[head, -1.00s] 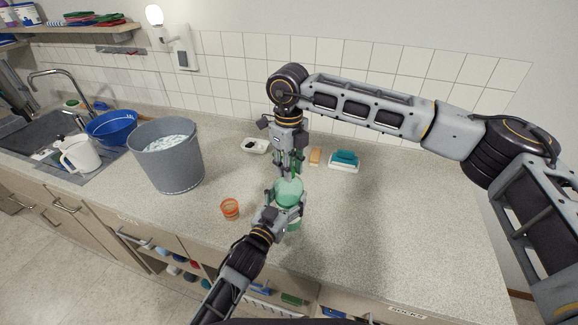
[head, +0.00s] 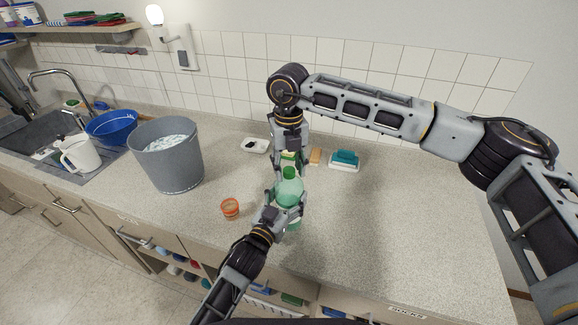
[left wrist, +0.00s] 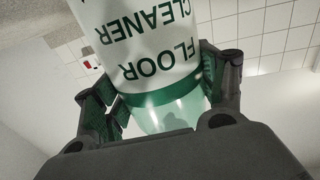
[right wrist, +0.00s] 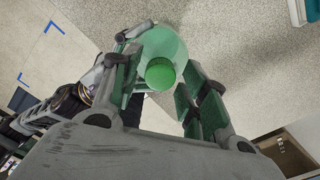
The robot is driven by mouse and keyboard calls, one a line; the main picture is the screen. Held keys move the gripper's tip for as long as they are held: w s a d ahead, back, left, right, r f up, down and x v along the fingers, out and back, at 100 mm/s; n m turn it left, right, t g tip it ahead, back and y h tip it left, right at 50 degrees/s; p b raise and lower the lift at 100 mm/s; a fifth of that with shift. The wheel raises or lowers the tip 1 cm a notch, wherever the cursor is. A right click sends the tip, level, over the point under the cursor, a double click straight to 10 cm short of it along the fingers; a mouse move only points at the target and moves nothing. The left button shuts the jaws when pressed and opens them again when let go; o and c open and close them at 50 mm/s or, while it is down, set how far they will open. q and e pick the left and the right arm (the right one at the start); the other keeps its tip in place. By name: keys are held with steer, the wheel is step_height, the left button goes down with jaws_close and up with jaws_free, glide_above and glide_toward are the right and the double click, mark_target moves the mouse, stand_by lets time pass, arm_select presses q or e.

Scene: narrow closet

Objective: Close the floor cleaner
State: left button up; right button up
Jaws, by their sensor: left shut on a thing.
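The floor cleaner is a translucent green bottle (head: 288,194) with a white label, seen close in the left wrist view (left wrist: 150,55). Its green cap (head: 289,172) sits on the bottle's top; the right wrist view shows the cap from above (right wrist: 160,73). I cannot tell how tightly it is seated. My left gripper (head: 284,203) is shut on the bottle's body and keeps it about upright over the counter's front part. My right gripper (head: 289,162) points down at the cap, its fingers spread apart on either side, with visible room between pads and cap.
A small orange cup (head: 230,209) stands left of the bottle. A grey bucket (head: 169,165) is farther left. A white soap dish (head: 255,145), an orange sponge (head: 315,156) and a teal brush (head: 345,159) lie behind. The counter on the right (head: 410,220) is clear.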

stand_by(0.4)
step_height(320, 180, up, 12)
stand_by(0.7)
arm_select(q)
steer(key=o, duration=2.1)
steer(key=shift+s+a, duration=0.1)
steer(key=shift+s, duration=0.05)
steer(key=shift+v, duration=5.8)
steer(key=shift+s, duration=0.1)
arm_select(e)
steer(key=shift+s+a+f, duration=0.1)
